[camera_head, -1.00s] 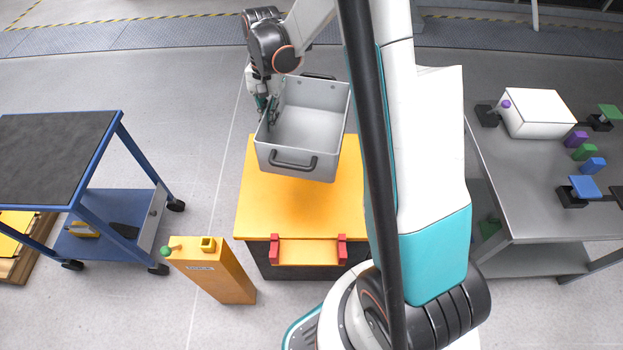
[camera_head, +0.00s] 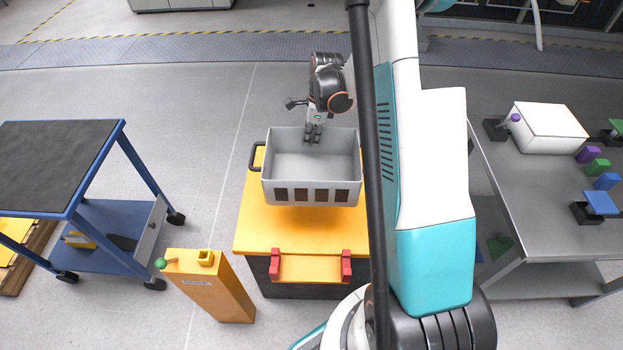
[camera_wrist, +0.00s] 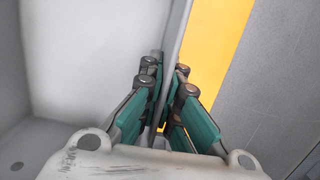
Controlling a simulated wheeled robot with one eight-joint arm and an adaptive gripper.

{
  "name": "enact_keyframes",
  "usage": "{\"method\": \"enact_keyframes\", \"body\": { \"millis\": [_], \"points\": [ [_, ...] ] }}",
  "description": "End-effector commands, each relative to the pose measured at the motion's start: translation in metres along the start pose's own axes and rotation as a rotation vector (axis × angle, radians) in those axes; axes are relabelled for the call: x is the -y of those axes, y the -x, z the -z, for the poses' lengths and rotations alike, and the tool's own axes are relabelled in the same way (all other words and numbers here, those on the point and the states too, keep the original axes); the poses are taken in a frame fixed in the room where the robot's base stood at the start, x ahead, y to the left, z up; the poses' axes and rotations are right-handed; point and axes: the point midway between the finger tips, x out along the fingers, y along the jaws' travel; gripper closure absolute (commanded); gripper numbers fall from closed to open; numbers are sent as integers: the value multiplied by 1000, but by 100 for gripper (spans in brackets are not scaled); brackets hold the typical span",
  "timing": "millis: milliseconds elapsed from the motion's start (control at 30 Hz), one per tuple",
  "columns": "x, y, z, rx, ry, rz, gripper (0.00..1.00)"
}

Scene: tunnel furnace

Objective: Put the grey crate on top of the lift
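The grey crate (camera_head: 311,193) is an open, empty box with dark slots along its near side and a handle at its left. My gripper (camera_head: 313,138) is at its far wall. In the wrist view my gripper's teal fingers (camera_wrist: 160,105) are on both sides of the crate's wall (camera_wrist: 178,45), shut on it. The crate is roughly level over a yellow-topped box (camera_head: 290,229) with red latches, and a shadow shows beneath its near edge. I cannot tell for sure which thing is the lift.
A blue cart (camera_head: 92,218) with a dark top stands at the left. An orange post (camera_head: 215,290) with a green knob stands near it. A metal table (camera_head: 520,203) with a white box (camera_head: 548,128) and coloured blocks is at the right. The floor behind the crate is clear.

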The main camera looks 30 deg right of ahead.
Motion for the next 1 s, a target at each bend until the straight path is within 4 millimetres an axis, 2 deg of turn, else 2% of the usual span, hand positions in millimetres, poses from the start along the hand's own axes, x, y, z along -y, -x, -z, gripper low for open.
{"method": "enact_keyframes", "body": {
  "millis": [33,100,400,500,767,1000],
  "points": [
    [0,-16,2,0,0,-1,100],
    [1,-32,5,0,1,-1,100],
    [2,-94,14,0,2,-1,100],
    [2,-106,16,0,2,-1,100],
    [2,-119,18,0,2,-1,100],
    [3,-152,23,0,2,-1,100]
  ]
}}
